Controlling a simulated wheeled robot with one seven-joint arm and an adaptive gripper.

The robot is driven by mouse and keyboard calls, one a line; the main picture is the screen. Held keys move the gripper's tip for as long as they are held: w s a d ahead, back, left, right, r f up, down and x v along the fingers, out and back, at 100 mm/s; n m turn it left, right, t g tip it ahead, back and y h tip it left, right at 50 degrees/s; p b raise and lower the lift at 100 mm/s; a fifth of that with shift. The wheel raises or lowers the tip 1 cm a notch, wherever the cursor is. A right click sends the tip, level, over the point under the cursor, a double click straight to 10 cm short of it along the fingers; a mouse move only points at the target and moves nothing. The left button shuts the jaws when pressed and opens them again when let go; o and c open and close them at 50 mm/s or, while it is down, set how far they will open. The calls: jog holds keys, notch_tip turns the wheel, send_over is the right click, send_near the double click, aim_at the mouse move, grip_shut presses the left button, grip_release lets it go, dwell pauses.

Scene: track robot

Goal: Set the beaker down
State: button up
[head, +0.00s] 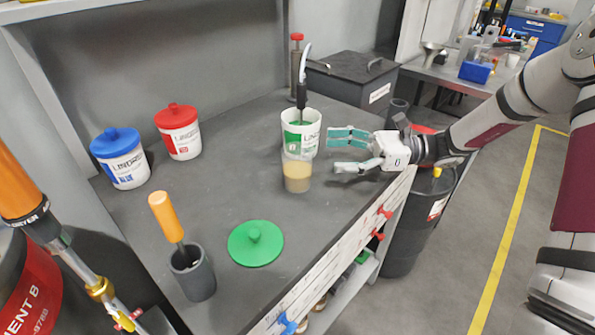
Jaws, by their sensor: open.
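The beaker (297,178) is a clear cup with tan contents. It stands upright on the grey bench top (215,217), just in front of a white container with a green label (301,133). My gripper (340,152) is to the right of the beaker, with its teal fingertips apart and pointing left. Nothing shows between the fingers, and they look apart from the beaker.
A green lid (255,243) lies on the bench, near a dark holder (193,276) with an orange-handled tool. A blue-lidded tub (121,158) and a red-lidded tub (179,132) stand at the back left. A dark box (350,78) is behind.

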aim_at(283, 152)
jog(key=a, duration=0.8)
jog(key=shift+a+b, duration=0.4)
jog(key=c, duration=1.5)
jog(key=shift+r, duration=0.15)
